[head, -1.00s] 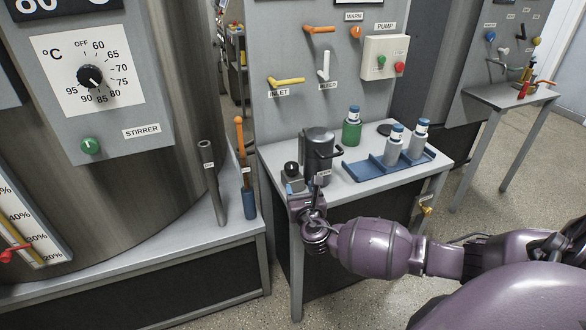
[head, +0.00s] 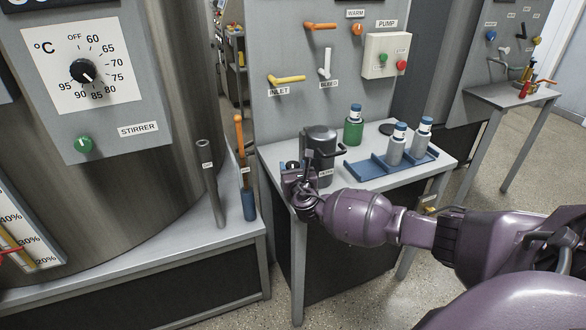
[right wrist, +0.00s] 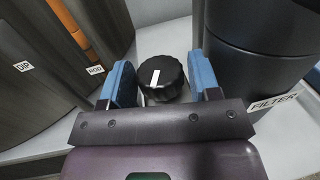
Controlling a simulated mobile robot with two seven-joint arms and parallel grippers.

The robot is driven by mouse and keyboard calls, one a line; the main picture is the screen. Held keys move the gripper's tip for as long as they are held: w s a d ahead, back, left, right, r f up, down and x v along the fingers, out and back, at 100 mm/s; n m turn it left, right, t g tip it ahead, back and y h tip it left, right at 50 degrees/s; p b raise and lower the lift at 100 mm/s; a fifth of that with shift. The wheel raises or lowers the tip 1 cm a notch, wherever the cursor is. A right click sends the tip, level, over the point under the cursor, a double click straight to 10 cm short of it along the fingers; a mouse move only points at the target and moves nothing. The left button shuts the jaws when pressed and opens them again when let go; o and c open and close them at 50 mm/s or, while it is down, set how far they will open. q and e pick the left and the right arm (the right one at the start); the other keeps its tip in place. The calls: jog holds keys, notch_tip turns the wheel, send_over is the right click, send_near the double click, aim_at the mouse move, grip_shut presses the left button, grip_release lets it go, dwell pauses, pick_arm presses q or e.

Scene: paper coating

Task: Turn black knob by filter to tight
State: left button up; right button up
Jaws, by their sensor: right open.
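The black knob (right wrist: 162,79) with a white pointer mark stands on the table beside the filter. In the right wrist view it lies between the two blue fingers of my right gripper (right wrist: 162,84), with a gap on each side. The pointer leans slightly right of straight up in that view. The dark cylindrical filter (right wrist: 258,45) with its FILTER label stands just right of the gripper. In the head view the knob (head: 292,166) shows only partly behind my right gripper (head: 294,176), left of the filter (head: 321,150). My left gripper is not in view.
A blue tray (head: 370,168) holds two grey bottles right of the filter, and a green bottle (head: 353,130) stands behind. Two upright rods (head: 210,180) stand left of the table. The filter stands close to the right finger.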

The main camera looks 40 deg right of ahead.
jog(key=c, duration=0.7)
jog(key=shift+o, duration=0.2)
jog(key=shift+a+h, duration=0.1)
jog(key=shift+h, duration=0.2)
jog(key=shift+r+m+g+h+p, duration=0.15)
jog(key=shift+m+g+h+p, duration=0.3)
jog(key=shift+m+h, duration=0.15)
jog(key=shift+a+m+g+h+p, duration=0.1)
jog(key=shift+m+g+h+p, duration=0.25)
jog(key=shift+m+g+h, duration=0.45)
jog(key=shift+w+a+m+g+h, duration=0.1)
jog(key=shift+m+g+h, duration=0.55)
jog(key=shift+h, duration=0.45)
jog(key=shift+f+m+g+h, duration=0.15)
jog(key=shift+m+g+h, duration=0.65)
jog(key=shift+m+g, duration=0.25)
jog(key=shift+f+m+g+h, duration=0.1)
jog(key=shift+m+g+h, duration=0.7)
jog(key=shift+g, duration=0.35)
